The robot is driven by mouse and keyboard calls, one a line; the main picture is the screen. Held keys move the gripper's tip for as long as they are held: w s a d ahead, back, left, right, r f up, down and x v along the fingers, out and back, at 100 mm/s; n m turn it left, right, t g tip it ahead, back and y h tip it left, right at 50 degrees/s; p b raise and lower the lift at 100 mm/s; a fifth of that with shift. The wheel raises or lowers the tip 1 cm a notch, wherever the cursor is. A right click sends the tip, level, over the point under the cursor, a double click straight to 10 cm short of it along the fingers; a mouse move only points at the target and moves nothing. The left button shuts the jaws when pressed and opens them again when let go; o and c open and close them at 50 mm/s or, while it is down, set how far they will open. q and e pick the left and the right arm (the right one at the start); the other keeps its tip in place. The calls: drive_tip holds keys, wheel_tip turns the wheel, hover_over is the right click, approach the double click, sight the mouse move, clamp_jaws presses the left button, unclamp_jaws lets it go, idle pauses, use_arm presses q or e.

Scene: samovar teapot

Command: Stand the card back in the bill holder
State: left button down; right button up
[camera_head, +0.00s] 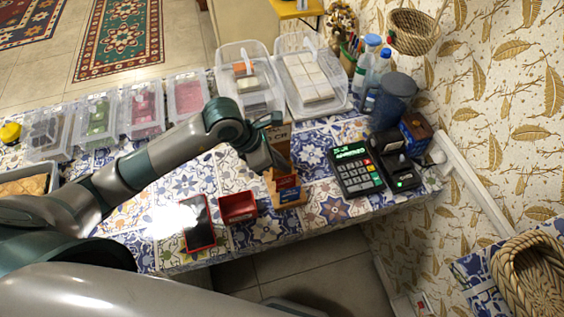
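My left gripper (272,163) reaches in from the left and points down at the small wooden stand (292,203), which looks like the bill holder, near the table's front edge. My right gripper is not in view.
A red open box (238,207) and a red-framed dark tablet (200,224) lie left of the stand. Clear food bins (312,82) line the back. Patterned tablecloth is bare around the stand's left and right.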

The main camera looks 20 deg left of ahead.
use_arm(q)
drive_tip(key=c, duration=1.8)
unclamp_jaws()
drive_tip(key=shift+r, duration=0.15)
drive_tip(key=shift+r+p, duration=1.95)
drive_tip(key=shift+r, duration=1.4)
drive_tip(key=shift+s, duration=0.1)
